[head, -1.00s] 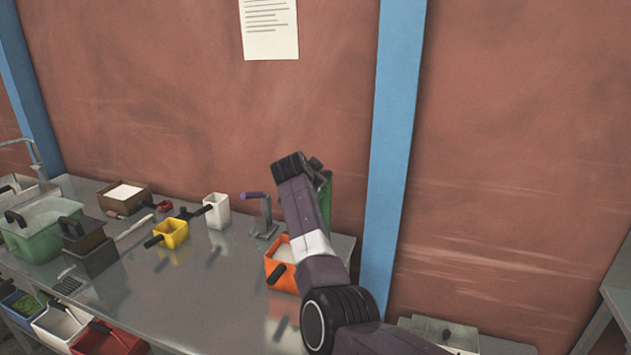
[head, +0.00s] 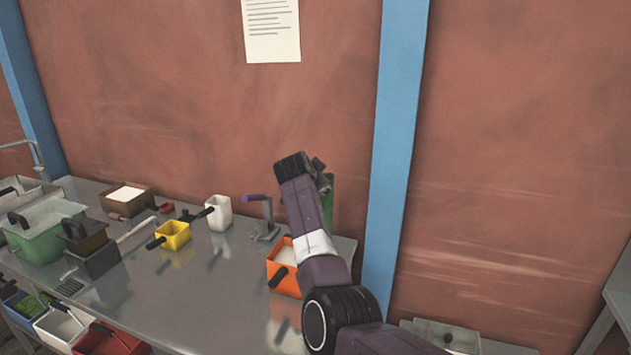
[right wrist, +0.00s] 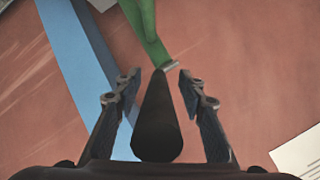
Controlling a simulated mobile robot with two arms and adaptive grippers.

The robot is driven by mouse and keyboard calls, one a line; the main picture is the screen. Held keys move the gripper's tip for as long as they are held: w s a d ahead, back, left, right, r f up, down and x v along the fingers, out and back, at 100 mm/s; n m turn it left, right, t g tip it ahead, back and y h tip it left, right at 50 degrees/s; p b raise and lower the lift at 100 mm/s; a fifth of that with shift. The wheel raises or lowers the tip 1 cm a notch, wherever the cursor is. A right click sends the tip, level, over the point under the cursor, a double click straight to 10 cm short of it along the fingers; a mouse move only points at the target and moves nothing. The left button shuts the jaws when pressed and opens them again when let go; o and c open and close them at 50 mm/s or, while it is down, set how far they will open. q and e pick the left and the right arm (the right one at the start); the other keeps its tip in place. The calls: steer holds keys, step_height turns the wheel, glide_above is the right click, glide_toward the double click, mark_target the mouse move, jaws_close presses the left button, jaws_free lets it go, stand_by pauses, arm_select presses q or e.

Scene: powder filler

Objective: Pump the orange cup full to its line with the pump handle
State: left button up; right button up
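The orange cup (head: 290,287) stands on the metal bench below my right arm, its black handle towards the front left. White powder shows inside; its line cannot be made out. The green pump (head: 327,204) stands behind my arm, mostly hidden. In the right wrist view a black pump handle (right wrist: 157,120) joins a green bar (right wrist: 146,32). My right gripper (right wrist: 160,76) is open, with one finger on each side of the handle and gaps between. In the head view its fingers are hidden behind the wrist. My left gripper is not in view.
A grey stand with a purple lever (head: 256,198) is left of my arm. Yellow (head: 174,240) and white (head: 222,216) cups stand further left, near a brown box (head: 112,206) and a green tub (head: 45,243). The front middle of the bench is clear.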

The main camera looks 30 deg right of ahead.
steer(key=v, duration=1.2)
steer(key=shift+w, duration=0.1)
steer(key=shift+a+f, duration=0.1)
